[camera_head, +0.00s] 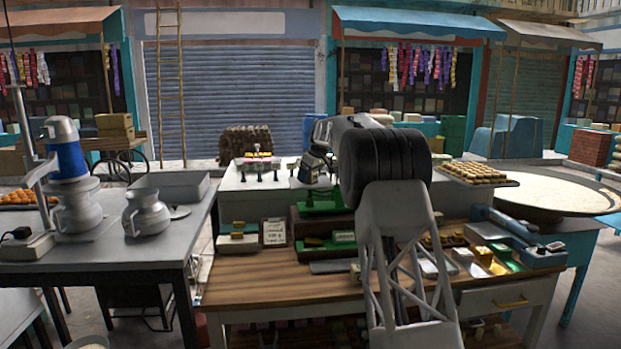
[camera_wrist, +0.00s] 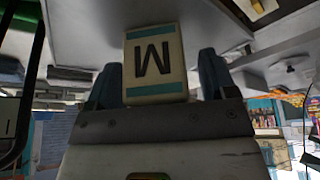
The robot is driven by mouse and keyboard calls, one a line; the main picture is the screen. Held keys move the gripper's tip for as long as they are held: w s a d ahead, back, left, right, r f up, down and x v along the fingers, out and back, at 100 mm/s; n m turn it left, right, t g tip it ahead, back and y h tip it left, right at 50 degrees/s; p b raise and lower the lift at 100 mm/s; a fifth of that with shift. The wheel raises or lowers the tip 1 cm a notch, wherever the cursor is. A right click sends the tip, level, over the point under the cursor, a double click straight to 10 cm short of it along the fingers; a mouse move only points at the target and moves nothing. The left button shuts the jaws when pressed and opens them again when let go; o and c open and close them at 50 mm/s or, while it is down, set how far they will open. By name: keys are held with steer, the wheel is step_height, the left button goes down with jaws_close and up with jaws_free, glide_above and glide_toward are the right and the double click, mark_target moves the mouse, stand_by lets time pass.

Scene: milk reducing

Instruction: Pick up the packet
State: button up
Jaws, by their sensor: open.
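The packet (camera_wrist: 155,85) is cream with teal bands at its ends and a large dark letter, M or W, on its face. In the wrist view it lies between the two dark fingers of my gripper (camera_wrist: 158,73), with a narrow gap visible on each side. My gripper is open. In the head view my arm covers the middle of the wooden table (camera_head: 285,282), and neither the gripper's fingers nor this packet can be made out.
Green scales (camera_head: 322,243) stand left of my arm on the table. Small yellow and green packets (camera_head: 497,268) lie to its right, near a blue-grey device (camera_head: 515,237). A grey table (camera_head: 105,235) with metal jugs (camera_head: 146,212) stands at left. The table's front left is clear.

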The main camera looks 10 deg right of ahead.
steer(key=shift+c, duration=0.3)
steer(key=c, duration=1)
steer(key=shift+r, duration=0.1)
steer(key=shift+c, duration=0.2)
steer(key=shift+r, duration=1.7)
steer(key=s+r, duration=0.1)
steer(key=s, duration=1.5)
steer(key=shift+d+r, duration=0.15)
steer(key=shift+r, duration=0.05)
